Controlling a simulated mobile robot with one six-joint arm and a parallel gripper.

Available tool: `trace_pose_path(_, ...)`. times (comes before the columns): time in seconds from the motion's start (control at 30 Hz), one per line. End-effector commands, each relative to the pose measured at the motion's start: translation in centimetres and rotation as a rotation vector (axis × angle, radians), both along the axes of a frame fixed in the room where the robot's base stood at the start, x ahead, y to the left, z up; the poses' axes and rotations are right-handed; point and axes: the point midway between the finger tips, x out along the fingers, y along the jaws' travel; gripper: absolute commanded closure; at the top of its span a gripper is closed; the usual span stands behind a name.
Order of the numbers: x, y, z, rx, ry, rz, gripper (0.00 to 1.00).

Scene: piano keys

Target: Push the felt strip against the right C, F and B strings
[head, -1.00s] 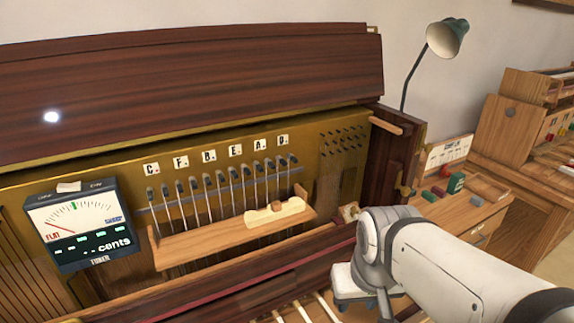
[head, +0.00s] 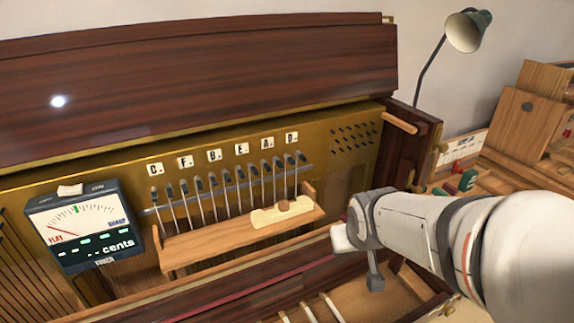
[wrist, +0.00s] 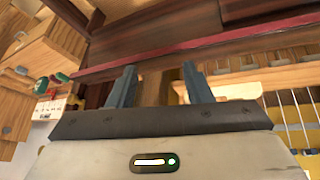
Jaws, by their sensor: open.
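A cream strip with a brown wooden knob (head: 268,217), which looks like the felt strip, lies at the right end of a wooden ledge (head: 205,248) in the head view. Behind the ledge are upright strings in pairs, under letter tiles including C (head: 155,169), F (head: 185,162) and B (head: 214,155). The lower string ends are hidden behind the ledge. My gripper is at the end of my arm, right of the ledge and apart from the strip; its fingers are not clear in the head view. In the wrist view my gripper (wrist: 160,86) is open with nothing between its two fingers.
A tuner (head: 84,225) with a dial and "cents" display stands left of the ledge. The ledge has raised wooden ends. The piano's dark right side post (head: 410,150) and a green lamp (head: 468,32) are at the right. A red strip (wrist: 180,52) crosses the wrist view.

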Motion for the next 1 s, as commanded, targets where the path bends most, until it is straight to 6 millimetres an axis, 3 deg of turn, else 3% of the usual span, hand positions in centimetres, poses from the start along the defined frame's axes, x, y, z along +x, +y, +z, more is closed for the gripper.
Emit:
trace_pose_path(0.1,4.7,1.5,0.5,-0.003,-0.129,0.081,0.55)
trace_pose_path(0.2,7.9,3.2,0.6,0.023,-0.236,0.137,0.55)
trace_pose_path(0.3,9.8,6.1,0.4,0.091,-0.308,0.244,0.55)
trace_pose_path(0.53,11.7,9.7,0.3,0.186,-0.409,0.353,0.55)
trace_pose_path(0.77,12.8,10.6,-0.6,0.206,-0.425,0.372,0.55)
trace_pose_path(1.0,15.2,11.7,-2.7,0.206,-0.424,0.372,0.55)
